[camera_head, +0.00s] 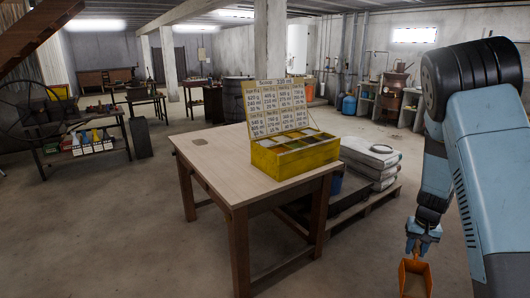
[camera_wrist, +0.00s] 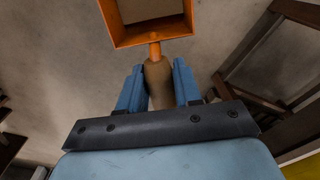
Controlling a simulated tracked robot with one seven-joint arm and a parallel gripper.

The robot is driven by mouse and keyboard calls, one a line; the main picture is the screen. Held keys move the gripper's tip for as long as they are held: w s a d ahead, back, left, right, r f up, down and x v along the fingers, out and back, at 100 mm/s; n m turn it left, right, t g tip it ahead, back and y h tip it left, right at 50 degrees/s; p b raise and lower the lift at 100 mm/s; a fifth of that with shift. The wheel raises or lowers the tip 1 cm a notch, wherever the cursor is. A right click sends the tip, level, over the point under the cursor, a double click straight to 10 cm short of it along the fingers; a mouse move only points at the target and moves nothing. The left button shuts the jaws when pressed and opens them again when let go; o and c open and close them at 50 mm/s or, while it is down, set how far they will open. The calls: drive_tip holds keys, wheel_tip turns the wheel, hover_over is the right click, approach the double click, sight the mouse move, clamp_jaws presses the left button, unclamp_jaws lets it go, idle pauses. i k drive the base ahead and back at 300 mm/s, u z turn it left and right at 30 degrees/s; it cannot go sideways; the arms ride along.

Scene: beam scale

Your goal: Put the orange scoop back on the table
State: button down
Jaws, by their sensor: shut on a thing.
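The orange scoop (camera_head: 415,278) hangs at the lower right of the head view, cut off by the bottom edge. In the wrist view the scoop (camera_wrist: 152,38) shows at the top, its box-shaped bowl pointing away from my gripper (camera_wrist: 158,82). My gripper, which also shows in the head view (camera_head: 421,243), is shut on the scoop's brown handle (camera_wrist: 158,84). The wooden table (camera_head: 210,165) stands in the middle of the head view, to the left of my gripper and apart from the scoop. The scoop is held in the air over the floor beside the table.
A yellow compartment box (camera_head: 290,160) with an open, chart-covered lid stands on the table's back right. The table's left and front top is bare. A pallet with stacked sacks (camera_head: 370,160) lies on the floor behind the table. Table legs (camera_wrist: 245,98) show at right in the wrist view.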

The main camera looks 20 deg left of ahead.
sight(254, 181)
drive_tip(key=z, duration=1.45)
drive_tip(key=i, duration=0.15)
drive_tip(key=u, duration=2.5)
